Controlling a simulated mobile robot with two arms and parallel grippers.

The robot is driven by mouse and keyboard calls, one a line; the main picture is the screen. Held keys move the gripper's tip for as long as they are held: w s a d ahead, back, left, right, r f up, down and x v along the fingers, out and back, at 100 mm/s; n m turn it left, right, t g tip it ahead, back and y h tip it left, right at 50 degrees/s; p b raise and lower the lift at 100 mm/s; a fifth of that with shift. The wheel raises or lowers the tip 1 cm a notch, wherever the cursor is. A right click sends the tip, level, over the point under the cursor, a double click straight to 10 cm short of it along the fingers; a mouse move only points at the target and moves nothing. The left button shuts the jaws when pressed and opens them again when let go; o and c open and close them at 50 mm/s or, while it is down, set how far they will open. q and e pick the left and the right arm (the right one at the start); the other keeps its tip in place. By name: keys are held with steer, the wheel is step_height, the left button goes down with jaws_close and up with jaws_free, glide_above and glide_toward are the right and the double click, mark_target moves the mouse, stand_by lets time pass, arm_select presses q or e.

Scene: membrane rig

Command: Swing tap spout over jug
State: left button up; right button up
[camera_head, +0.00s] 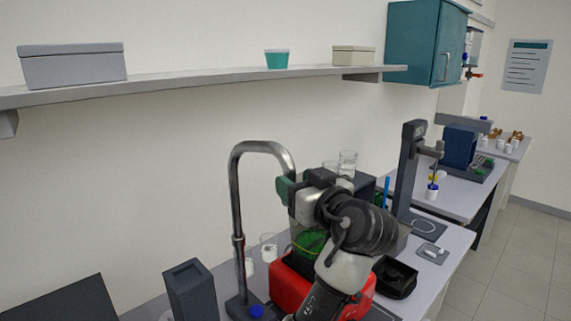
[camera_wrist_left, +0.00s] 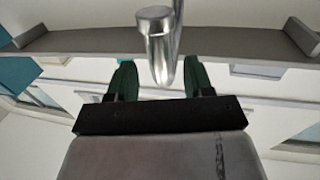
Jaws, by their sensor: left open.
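The tap (camera_head: 237,195) is a tall metal pipe that rises from a dark base with a blue button and arches over to the right. Its spout end comes down at my left gripper (camera_head: 288,185). In the left wrist view the spout tip (camera_wrist_left: 160,48) hangs between the two green fingers of the left gripper (camera_wrist_left: 160,80), which are apart. I cannot tell whether either finger touches it. A clear vessel with green in it (camera_head: 308,243) stands at a red unit below the gripper, partly hidden by my arm; I cannot tell whether it is the jug.
A grey shelf (camera_head: 200,84) runs along the wall above. A dark upright block (camera_head: 190,292) stands left of the tap. Glass beakers (camera_head: 268,248) stand behind the tap. A dark stand (camera_head: 405,170) rises to the right, and a black pouch (camera_head: 395,277) lies near the front.

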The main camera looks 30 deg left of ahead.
arm_select(q)
steer(key=p+x, duration=0.1)
steer(key=x, duration=0.3)
steer(key=shift+w+a, duration=0.1)
steer(key=shift+a, duration=0.2)
steer(key=shift+f, duration=0.1)
steer(key=shift+c, duration=0.7)
jaws_close()
arm_select(e)
steer(key=shift+w+a+r, duration=0.2)
steer(key=shift+a+r, duration=0.15)
steer(key=shift+r, duration=0.2)
steer(key=shift+w+a+r, duration=0.15)
steer(key=shift+a+r, duration=0.15)
steer(key=shift+r, duration=0.25)
